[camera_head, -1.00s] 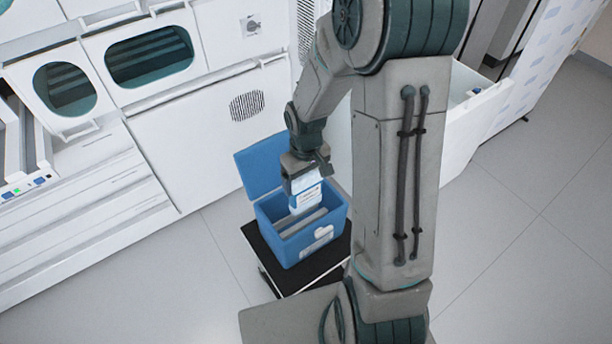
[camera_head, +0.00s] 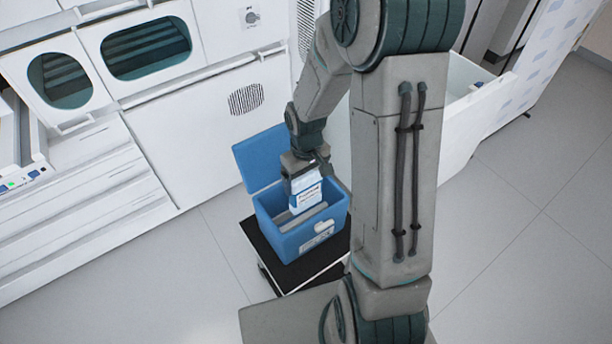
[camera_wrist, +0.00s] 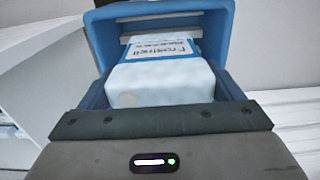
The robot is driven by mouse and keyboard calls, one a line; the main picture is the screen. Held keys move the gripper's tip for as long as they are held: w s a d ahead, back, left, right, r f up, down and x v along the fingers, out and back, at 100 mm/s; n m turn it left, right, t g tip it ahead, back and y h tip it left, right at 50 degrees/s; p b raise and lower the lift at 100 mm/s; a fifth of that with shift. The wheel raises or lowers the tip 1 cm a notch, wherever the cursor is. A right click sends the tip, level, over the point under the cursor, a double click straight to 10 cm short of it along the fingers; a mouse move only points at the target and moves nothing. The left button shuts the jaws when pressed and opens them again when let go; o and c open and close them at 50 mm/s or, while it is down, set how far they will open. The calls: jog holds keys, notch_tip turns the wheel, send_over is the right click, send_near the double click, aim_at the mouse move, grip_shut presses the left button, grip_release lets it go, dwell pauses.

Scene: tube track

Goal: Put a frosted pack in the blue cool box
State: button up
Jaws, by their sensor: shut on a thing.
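The blue cool box (camera_head: 275,232) stands with its lid (camera_head: 262,160) open. A white frosted pack with a blue label (camera_head: 306,199) hangs from my gripper (camera_head: 303,182), which is shut on it. The pack is at the mouth of the box, above or partly inside it; I cannot tell whether it touches the bottom. In the wrist view the frosted pack (camera_wrist: 160,80) shows a frosty white surface and a blue-edged label, with the blue box (camera_wrist: 222,45) around it.
The box sits on a small black-topped stand (camera_head: 268,245). Grey slats or dividers (camera_head: 292,222) show inside the box. White cabinets with oval windows (camera_head: 150,47) stand behind. An open white drawer or chest (camera_head: 470,105) is at the right. Tiled floor is clear around.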

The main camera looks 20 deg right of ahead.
aim_at(306, 199)
jog(key=shift+f+b, duration=2.3)
jog(key=shift+f, duration=0.65)
jog(key=shift+f+b, duration=1.45)
jog(key=shift+f, duration=0.45)
jog(key=shift+f+b, duration=1)
jog(key=shift+f, duration=0.2)
jog(key=shift+f+b, duration=1.2)
jog(key=shift+f, duration=0.25)
